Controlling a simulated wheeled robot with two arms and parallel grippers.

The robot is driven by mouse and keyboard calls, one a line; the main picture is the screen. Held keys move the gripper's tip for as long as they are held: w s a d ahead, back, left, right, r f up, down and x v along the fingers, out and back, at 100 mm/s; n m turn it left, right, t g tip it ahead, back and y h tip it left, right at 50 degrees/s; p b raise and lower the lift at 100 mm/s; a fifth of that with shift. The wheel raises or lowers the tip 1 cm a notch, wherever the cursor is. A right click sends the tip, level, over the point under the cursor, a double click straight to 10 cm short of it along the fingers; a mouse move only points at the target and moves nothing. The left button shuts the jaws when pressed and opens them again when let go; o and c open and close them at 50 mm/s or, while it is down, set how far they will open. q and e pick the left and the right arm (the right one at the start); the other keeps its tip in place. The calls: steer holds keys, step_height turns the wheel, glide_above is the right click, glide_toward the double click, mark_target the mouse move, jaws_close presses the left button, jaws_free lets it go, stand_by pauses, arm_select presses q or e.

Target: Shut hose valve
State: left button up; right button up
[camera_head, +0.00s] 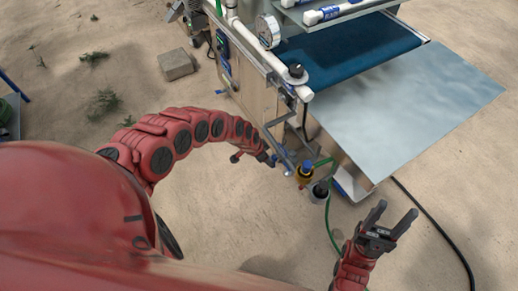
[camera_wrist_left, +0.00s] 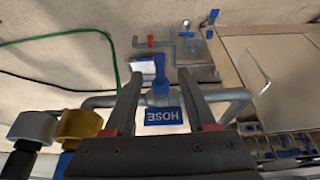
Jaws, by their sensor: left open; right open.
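The hose valve has a blue handle (camera_wrist_left: 160,68) on a grey pipe (camera_wrist_left: 225,96), above a blue plate reading HOSE (camera_wrist_left: 163,116). In the left wrist view the handle points to the top of the picture, across the pipe. My left gripper (camera_wrist_left: 159,82) is open, with one dark finger on each side of the handle. I cannot tell whether either finger touches it. In the head view the left arm reaches the machine's near corner, where its fingers are too small to make out. My right gripper (camera_head: 391,219) is open and empty over the sand, right of the machine.
A red-handled valve (camera_wrist_left: 151,41) is on another pipe beyond. A metal sheet (camera_head: 400,110) juts right. A black cable (camera_head: 440,232) crosses the sand.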

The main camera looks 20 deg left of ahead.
arm_select(q)
steer(key=p+v, duration=0.6)
steer(key=v, duration=0.2)
steer(key=shift+s+r+p, duration=0.2)
steer(key=shift+r+p, duration=0.1)
steer(key=shift+p, duration=0.1)
steer(key=shift+a, duration=0.1)
